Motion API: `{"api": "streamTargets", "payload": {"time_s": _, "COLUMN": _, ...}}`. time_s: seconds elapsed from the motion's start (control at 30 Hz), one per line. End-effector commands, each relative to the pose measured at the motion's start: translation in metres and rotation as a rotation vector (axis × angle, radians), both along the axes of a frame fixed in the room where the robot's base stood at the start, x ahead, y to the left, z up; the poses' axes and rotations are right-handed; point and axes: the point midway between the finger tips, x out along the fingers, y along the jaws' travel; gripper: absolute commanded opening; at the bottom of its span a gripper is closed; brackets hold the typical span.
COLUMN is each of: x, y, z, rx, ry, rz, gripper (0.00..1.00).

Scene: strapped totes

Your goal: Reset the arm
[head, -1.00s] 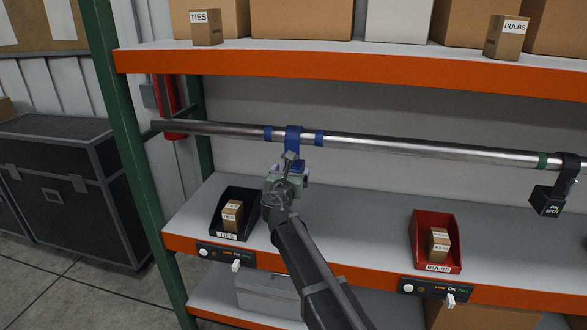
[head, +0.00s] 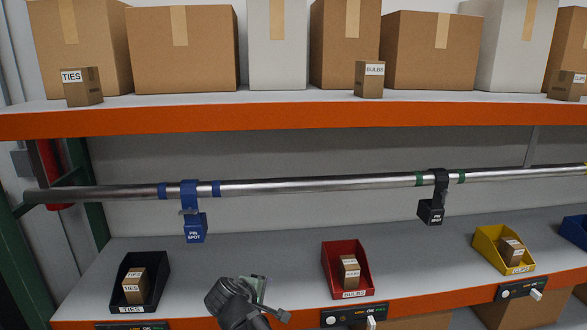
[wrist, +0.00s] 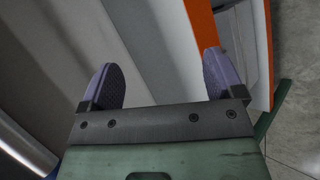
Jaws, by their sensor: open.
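My gripper (wrist: 162,85) shows in the wrist view with its two purple-grey finger pads wide apart and nothing between them. In the head view my arm reaches up from the bottom edge, in front of the lower shelf between the black and red bins; the fingertips cannot be made out there. The gripper is clear of the metal pipe (head: 310,185) and of the blue pin spot lamp (head: 195,228). That lamp hangs from the pipe by a blue clamp (head: 189,195) between two blue bands.
A black pin spot (head: 431,211) hangs farther right. Black (head: 160,268), red (head: 338,252) and yellow (head: 493,236) bins hold small cartons on the lower shelf (head: 285,240). The orange-edged upper shelf (head: 290,112) carries boxes. Open space lies between the black and red bins.

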Motion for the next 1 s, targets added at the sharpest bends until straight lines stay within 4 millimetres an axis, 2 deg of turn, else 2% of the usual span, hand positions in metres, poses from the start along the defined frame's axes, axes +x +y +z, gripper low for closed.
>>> {"api": "streamTargets", "payload": {"time_s": 0.03, "x": -0.024, "y": -0.046, "z": -0.018, "rx": 0.140, "ry": 0.081, "rz": -0.191, "gripper": 0.87}}
{"api": "streamTargets", "payload": {"time_s": 0.1, "x": -0.061, "y": -0.100, "z": -0.041, "rx": 0.352, "ry": 0.213, "rz": -0.504, "gripper": 0.87}}
{"api": "streamTargets", "payload": {"time_s": 0.2, "x": -0.118, "y": -0.167, "z": -0.060, "rx": 0.601, "ry": 0.396, "rz": -0.912, "gripper": 0.87}}
{"api": "streamTargets", "payload": {"time_s": 0.3, "x": -0.143, "y": -0.214, "z": -0.063, "rx": 0.734, "ry": 0.469, "rz": -1.086, "gripper": 0.87}}
{"api": "streamTargets", "payload": {"time_s": 0.4, "x": -0.143, "y": -0.251, "z": -0.064, "rx": 0.765, "ry": 0.439, "rz": -1.169, "gripper": 0.87}}
{"api": "streamTargets", "payload": {"time_s": 0.53, "x": -0.140, "y": -0.266, "z": -0.064, "rx": 0.775, "ry": 0.425, "rz": -1.201, "gripper": 0.87}}
{"api": "streamTargets", "payload": {"time_s": 1.0, "x": -0.139, "y": -0.265, "z": -0.064, "rx": 0.773, "ry": 0.424, "rz": -1.196, "gripper": 0.87}}
